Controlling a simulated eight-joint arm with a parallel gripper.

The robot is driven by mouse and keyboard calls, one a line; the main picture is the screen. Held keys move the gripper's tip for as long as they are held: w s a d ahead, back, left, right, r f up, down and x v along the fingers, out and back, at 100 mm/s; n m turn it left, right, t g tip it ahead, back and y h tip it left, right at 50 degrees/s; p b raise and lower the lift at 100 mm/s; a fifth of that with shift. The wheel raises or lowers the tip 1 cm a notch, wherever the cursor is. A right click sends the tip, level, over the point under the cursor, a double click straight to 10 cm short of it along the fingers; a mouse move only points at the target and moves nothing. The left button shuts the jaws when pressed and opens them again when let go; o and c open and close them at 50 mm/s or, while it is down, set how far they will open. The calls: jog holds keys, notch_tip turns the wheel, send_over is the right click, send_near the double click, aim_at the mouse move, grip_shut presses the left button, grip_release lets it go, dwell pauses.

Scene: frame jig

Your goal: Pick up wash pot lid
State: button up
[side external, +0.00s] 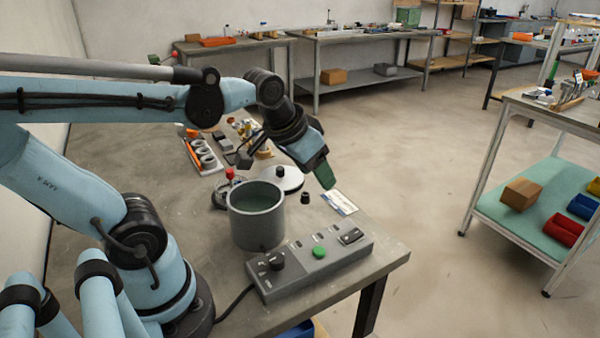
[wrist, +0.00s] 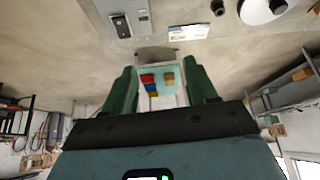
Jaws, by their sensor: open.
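The wash pot lid (side external: 291,180) is a pale round disc with a dark knob on top. It lies on the grey table behind the grey pot, which hides part of it in the side view. In the wrist view the lid (wrist: 257,12) is cut off by the top edge, right of centre. My gripper (side external: 325,178) is above the table, to the right of the lid and apart from it. In the wrist view my gripper (wrist: 162,72) shows two green fingers spread apart with nothing between them.
The grey pot (side external: 256,228) holds something dark green. A control box (side external: 312,262) with a green button stands in front of it. A small black knob-like piece (side external: 305,198) and a label card (side external: 340,203) lie near the right edge. A tray of parts (side external: 200,152) is at the back left.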

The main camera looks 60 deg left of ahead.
jog(key=w+a+r+n+g, duration=0.1)
jog(key=w+a+n+g, duration=0.3)
jog(key=a, duration=0.8)
jog(key=n+g, duration=0.1)
jog(key=g, duration=0.1)
send_near(280, 168)
jog(key=shift+h, duration=0.3)
jog(key=f, duration=0.9)
jog(key=shift+a+f, duration=0.25)
jog(key=shift+a, duration=0.05)
grip_shut()
